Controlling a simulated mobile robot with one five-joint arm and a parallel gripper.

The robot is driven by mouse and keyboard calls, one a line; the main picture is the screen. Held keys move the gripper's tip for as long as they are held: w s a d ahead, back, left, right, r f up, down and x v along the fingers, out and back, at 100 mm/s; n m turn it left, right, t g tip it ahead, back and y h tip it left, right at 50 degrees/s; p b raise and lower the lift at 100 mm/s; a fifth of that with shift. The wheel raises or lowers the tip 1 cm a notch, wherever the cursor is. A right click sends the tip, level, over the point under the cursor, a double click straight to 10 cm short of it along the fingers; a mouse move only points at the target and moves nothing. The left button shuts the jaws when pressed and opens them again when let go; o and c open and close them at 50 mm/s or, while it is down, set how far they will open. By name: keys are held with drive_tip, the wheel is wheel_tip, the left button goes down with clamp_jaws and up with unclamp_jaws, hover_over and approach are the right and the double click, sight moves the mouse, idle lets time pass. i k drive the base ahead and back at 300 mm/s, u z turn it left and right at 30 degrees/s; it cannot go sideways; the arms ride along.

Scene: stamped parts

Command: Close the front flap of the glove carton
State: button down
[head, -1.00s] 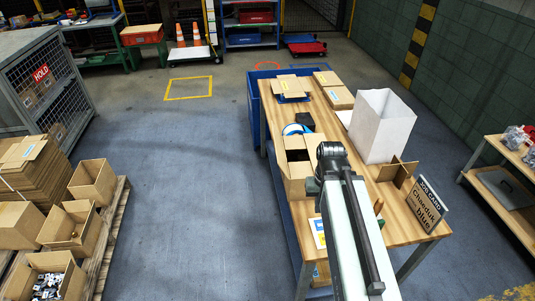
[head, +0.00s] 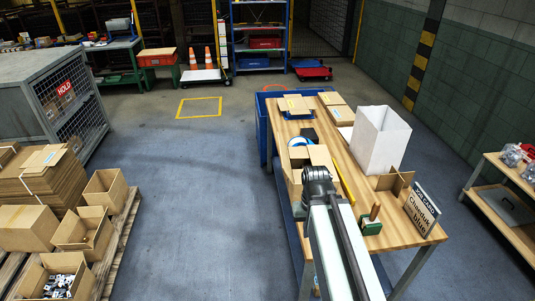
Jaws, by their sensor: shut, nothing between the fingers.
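A tan cardboard carton (head: 293,187) stands on the wooden table, at its left edge, just beyond the end of my arm. Tan panels (head: 320,155) show at its top, and no dark opening is visible from here. My arm covers much of its near side, so I cannot tell how the front flap lies. My arm runs up from the bottom of the head view and ends in a dark round joint over the carton's near right part. My gripper's fingers are hidden behind the arm.
A blue-and-white roll (head: 299,141) lies behind the carton. Open floor (head: 200,190) lies left of the table.

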sight(283, 153)
drive_tip(key=u, duration=0.1)
drive_tip(key=i, duration=0.55)
drive_tip(key=u, duration=2.65)
drive_tip(key=k, duration=1.5)
drive_tip(key=z, duration=0.45)
drive_tip(key=i, duration=1.05)
drive_tip(key=u, duration=0.1)
